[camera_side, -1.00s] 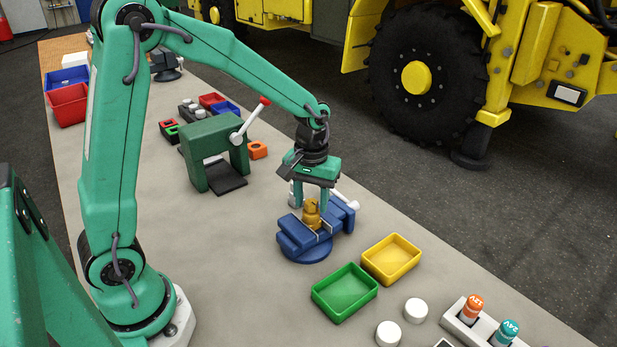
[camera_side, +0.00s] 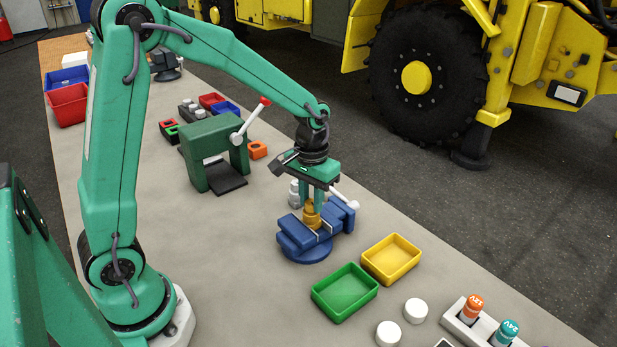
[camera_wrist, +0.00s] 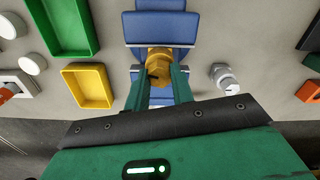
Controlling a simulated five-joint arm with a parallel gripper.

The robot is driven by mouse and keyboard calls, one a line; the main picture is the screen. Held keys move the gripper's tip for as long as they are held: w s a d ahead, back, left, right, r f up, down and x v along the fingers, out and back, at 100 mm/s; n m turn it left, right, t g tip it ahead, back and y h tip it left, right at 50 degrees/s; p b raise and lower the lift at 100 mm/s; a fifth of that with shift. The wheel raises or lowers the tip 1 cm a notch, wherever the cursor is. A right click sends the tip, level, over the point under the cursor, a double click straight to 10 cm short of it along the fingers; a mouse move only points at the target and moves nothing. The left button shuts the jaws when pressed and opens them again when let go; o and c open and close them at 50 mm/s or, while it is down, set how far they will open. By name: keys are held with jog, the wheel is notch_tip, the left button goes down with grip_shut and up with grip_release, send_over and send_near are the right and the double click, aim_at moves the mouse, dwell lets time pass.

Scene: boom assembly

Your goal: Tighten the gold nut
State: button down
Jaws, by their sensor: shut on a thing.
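The gold nut (camera_side: 312,216) is in the blue vise (camera_side: 306,246), and it also shows in the wrist view (camera_wrist: 158,66) between the vise jaws. My gripper (camera_side: 312,203) is above the vise, pointing down. Its two green fingers are shut on the gold nut, one on each side, in the wrist view (camera_wrist: 159,78). The fingers hide part of the nut. A silver bolt-like part (camera_wrist: 224,78) stands on the bench beside the vise, partly behind my gripper in the side view.
A green tray (camera_side: 345,292) and a yellow tray (camera_side: 391,259) lie right of the vise. A green press (camera_side: 213,152) with a red-knobbed lever stands behind it to the left. White round pieces (camera_side: 415,310) lie near the front. Bench left of the vise is clear.

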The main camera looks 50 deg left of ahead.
jog(key=m, duration=0.5)
jog(key=shift+m, duration=1.9)
jog(key=shift+m, duration=0.7)
jog(key=m, duration=1)
jog(key=shift+m, duration=0.3)
jog(key=c, duration=1.3)
grip_release()
